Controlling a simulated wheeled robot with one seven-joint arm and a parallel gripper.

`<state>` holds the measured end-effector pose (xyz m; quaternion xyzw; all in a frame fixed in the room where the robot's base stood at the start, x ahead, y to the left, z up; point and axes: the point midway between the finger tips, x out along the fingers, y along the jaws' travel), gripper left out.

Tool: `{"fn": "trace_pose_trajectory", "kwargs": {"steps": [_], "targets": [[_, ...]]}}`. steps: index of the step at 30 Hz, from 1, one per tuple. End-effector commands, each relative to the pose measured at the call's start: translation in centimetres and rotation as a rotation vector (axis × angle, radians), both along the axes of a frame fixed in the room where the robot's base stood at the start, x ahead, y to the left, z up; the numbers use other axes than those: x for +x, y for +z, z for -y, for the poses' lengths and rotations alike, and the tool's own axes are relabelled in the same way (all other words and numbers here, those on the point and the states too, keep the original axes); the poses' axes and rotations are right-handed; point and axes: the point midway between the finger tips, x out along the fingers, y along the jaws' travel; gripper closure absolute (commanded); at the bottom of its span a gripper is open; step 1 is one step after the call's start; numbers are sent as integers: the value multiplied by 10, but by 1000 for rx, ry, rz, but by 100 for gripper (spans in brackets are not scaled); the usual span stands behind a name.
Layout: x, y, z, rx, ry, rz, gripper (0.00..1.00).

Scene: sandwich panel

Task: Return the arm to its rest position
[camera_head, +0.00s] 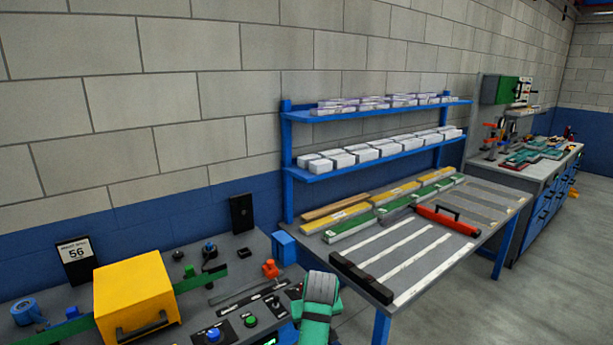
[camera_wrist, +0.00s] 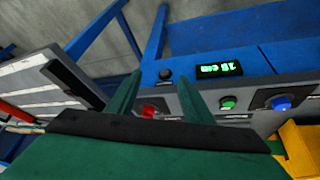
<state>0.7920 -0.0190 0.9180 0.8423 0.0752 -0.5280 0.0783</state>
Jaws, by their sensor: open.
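My gripper (camera_wrist: 160,80) shows in the wrist view as two green fingers, spread apart with nothing between them. They point toward the front of a control bench, where a red knob (camera_wrist: 149,111) shows between the fingers in the picture. I cannot tell how far the fingertips are from the bench. In the head view, my green and grey arm end (camera_head: 318,310) is at the bottom centre, over the right end of the bench. The fingers cannot be made out clearly there.
The control bench carries a yellow box (camera_head: 135,297), buttons and an orange-red knob (camera_head: 270,268). A green-lit display (camera_wrist: 219,69) is on its front. To the right stands a table (camera_head: 480,215) with strips and a red-handled tool (camera_head: 447,219), below blue shelves (camera_head: 375,157). Floor is open at far right.

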Motion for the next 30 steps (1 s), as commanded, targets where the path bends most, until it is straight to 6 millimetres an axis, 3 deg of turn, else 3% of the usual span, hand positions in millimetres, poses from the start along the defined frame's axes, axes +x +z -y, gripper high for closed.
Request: {"fn": "trace_pose_trajectory", "kwargs": {"steps": [8, 14, 21, 30], "targets": [[-26, -72, 23, -45, -49, 65, 53], [-63, -132, 38, -85, -80, 146, 53], [-119, -187, 48, -117, -97, 246, 53], [-203, -227, 49, -128, -101, 370, 53]]}}
